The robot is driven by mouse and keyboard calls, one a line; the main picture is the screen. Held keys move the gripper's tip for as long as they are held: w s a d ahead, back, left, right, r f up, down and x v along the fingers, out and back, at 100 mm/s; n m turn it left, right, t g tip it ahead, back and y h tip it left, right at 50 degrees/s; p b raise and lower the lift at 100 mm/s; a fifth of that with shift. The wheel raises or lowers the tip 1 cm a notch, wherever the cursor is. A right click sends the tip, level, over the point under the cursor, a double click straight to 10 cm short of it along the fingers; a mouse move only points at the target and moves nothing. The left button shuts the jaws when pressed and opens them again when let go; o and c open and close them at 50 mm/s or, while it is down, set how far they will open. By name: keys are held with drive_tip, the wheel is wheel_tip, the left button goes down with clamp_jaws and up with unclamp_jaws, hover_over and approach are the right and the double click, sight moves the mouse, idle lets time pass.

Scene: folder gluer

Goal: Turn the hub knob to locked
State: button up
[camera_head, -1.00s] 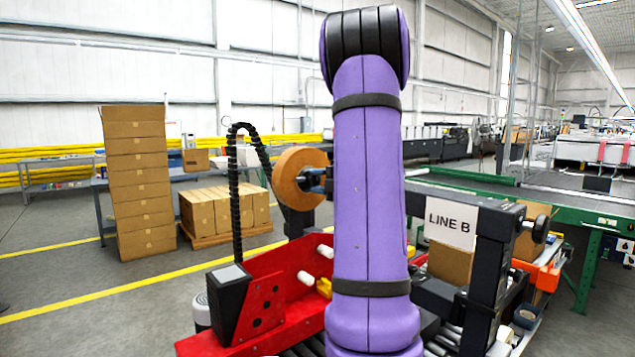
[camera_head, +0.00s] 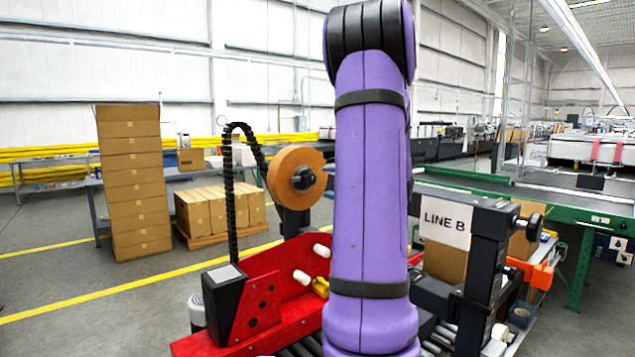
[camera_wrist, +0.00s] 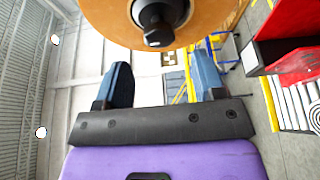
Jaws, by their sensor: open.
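The brown tape roll (camera_head: 292,172) stands on its dark post left of my purple arm in the head view. Its dark hub knob (camera_head: 303,179) faces right, toward the arm. My gripper (camera_wrist: 162,72) is open and empty. Its two blue fingers are wide apart, below the knob in the picture and not seen touching it. My gripper is hidden in the head view. I cannot read a locked mark.
A red machine frame (camera_head: 262,305) with white rollers (camera_head: 302,277) lies below the roll. A black cable chain (camera_head: 232,190) arches beside it. A dark post with a LINE B sign (camera_head: 446,221) stands right of my arm. Stacked cartons (camera_head: 135,185) stand farther back.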

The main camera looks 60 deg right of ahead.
drive_tip(key=s, duration=0.5)
drive_tip(key=shift+s+d, duration=0.1)
drive_tip(key=shift+d, duration=0.1)
idle(0.4)
drive_tip(key=w+a+r+m+g+h, duration=0.1)
drive_tip(key=w+a+r+m+h, duration=0.55)
drive_tip(key=w, duration=0.35)
drive_tip(key=w+a+m+g+h, duration=0.1)
drive_tip(key=a+m+g+h, duration=0.15)
drive_tip(key=a+m, duration=0.6)
drive_tip(key=s+a+f+m+g+y, duration=0.1)
drive_tip(key=s+a+f+g+y, duration=0.1)
drive_tip(key=s+a, duration=0.3)
drive_tip(key=s+a+f+m+g+y, duration=0.1)
drive_tip(key=s+a+f+g+y, duration=0.2)
drive_tip(key=a, duration=1.1)
drive_tip(key=s+a+f+m+g+y, duration=0.2)
drive_tip(key=s+a+f+g, duration=0.2)
drive_tip(key=s+a, duration=0.4)
drive_tip(key=shift+s+a+f, duration=0.15)
drive_tip(key=shift+s+a, duration=0.25)
drive_tip(key=shift+a, duration=0.75)
